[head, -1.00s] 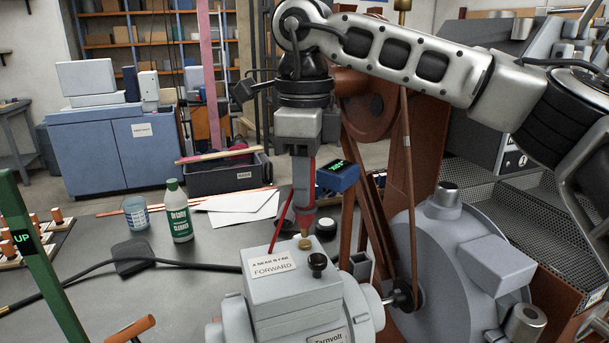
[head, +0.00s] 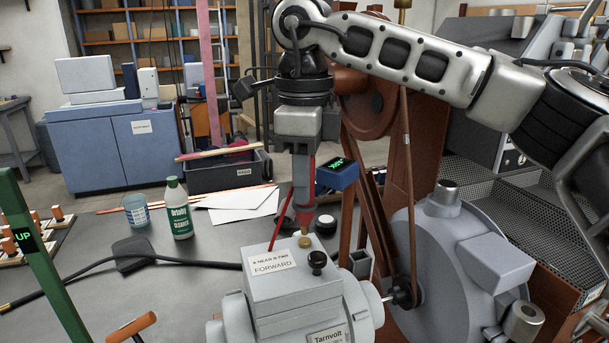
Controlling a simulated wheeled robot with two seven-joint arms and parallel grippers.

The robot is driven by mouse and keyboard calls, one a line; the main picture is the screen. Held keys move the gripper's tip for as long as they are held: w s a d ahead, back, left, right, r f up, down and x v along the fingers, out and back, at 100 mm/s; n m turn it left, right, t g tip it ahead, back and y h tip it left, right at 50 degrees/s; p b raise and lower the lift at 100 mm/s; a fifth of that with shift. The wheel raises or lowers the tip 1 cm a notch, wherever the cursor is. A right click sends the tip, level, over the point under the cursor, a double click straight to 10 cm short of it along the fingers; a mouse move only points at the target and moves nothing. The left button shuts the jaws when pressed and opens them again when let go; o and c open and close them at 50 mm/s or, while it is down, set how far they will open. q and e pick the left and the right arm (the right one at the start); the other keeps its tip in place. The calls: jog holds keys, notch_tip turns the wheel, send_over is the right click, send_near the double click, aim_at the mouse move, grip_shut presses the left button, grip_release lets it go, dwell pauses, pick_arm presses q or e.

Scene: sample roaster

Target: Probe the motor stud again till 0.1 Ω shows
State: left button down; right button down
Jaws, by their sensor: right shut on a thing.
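My right gripper (head: 302,190) points straight down over the motor (head: 290,290) and is shut on a red probe (head: 304,214). The probe's lower end is at the brass stud (head: 305,241) on top of the motor's terminal box; whether the tip touches is too small to tell. A black knob-topped stud (head: 317,261) stands beside it. The blue meter (head: 338,174) is just right of the gripper; its green digits are too small to read. A thin red rod (head: 280,222) leans behind the box. My left gripper is not in view.
A green-labelled cleaner bottle (head: 178,208), a beaker (head: 136,211) and white papers (head: 236,203) are on the bench at left. A black cable (head: 190,261) crosses the bench to the motor. A belt and large grey housing (head: 450,260) stand close at right.

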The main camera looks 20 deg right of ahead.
jog(key=shift+f, duration=0.1)
jog(key=shift+f, duration=0.1)
jog(key=shift+f+b, duration=0.4)
dwell(0.7)
jog(key=shift+r, duration=0.2)
notch_tip(320, 180, up, 5)
jog(key=p, duration=0.4)
jog(key=shift+f, duration=0.2)
jog(key=shift+r, duration=1.05)
